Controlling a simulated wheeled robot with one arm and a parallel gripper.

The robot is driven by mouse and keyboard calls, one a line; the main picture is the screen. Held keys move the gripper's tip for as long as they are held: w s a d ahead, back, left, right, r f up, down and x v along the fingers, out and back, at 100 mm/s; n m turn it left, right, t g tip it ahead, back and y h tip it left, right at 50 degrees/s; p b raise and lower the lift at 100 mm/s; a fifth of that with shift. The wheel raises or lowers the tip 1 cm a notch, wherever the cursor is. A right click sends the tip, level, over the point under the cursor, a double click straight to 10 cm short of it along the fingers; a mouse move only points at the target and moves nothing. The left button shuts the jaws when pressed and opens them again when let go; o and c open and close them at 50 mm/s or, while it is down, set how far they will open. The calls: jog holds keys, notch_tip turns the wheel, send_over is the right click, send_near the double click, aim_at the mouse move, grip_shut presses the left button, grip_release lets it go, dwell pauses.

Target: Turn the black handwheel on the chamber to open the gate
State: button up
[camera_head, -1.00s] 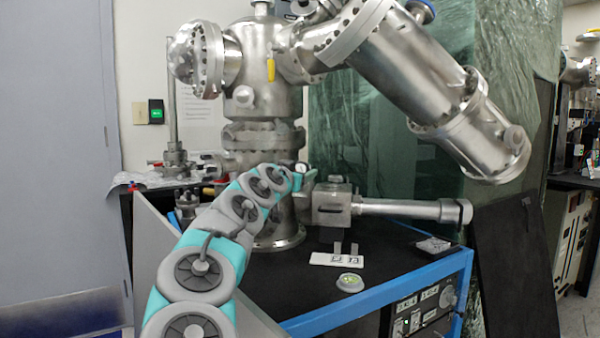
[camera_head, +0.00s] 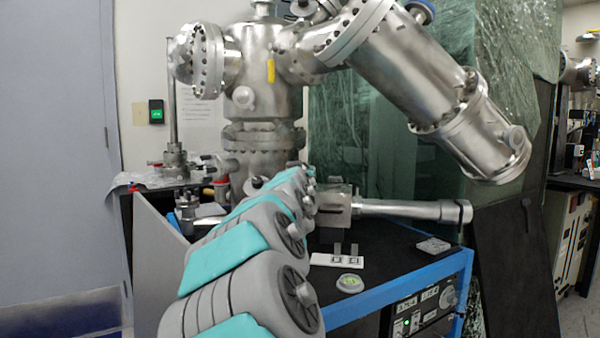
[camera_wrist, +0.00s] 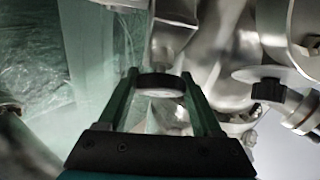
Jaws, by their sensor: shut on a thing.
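The black handwheel (camera_wrist: 160,83) shows in the wrist view as a dark round rim with a pale face, on a short metal stem. My gripper (camera_wrist: 158,77) has one finger on each side of it and is shut on its rim. In the head view my arm hides both the handwheel and my gripper. The steel chamber (camera_head: 264,75) stands behind my arm. Its valve body (camera_head: 335,203) is partly covered by my arm, with a horizontal cylinder (camera_head: 415,210) reaching right. The gate itself cannot be seen.
A second dark knob (camera_wrist: 268,89) and steel parts lie close right of my gripper. A large steel tube (camera_head: 425,80) hangs above right. A marker card (camera_head: 337,260) and a small round disc (camera_head: 350,283) lie on the blue-edged black bench (camera_head: 385,290).

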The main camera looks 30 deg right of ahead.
jog(key=shift+w+a+n+t+y+p, duration=0.1)
jog(key=shift+n+t+y+p, duration=0.3)
jog(key=shift+n+y, duration=0.95)
jog(key=shift+n+t+y+p, duration=0.1)
jog(key=shift+n+t+y, duration=0.65)
jog(key=shift+n, duration=1)
jog(key=shift+r+n+g+y, duration=0.1)
jog(key=shift+n+g+y, duration=0.15)
jog(key=shift+n+y, duration=1.95)
jog(key=shift+n+g+y, duration=0.45)
jog(key=shift+n+y, duration=0.2)
jog(key=shift+n, duration=0.65)
jog(key=shift+n+g+y, duration=0.45)
jog(key=shift+n+y, duration=0.2)
jog(key=shift+n, duration=0.65)
jog(key=shift+n+g+y, duration=0.5)
jog(key=shift+n+y, duration=0.1)
jog(key=shift+n, duration=0.5)
jog(key=shift+f+n+g, duration=0.2)
jog(key=shift+n+g, duration=0.1)
jog(key=shift+n+g+y, duration=0.7)
jog(key=shift+n+g, duration=0.1)
jog(key=shift+n, duration=0.2)
jog(key=shift+a+n, duration=0.1)
jog(key=shift+n, duration=0.2)
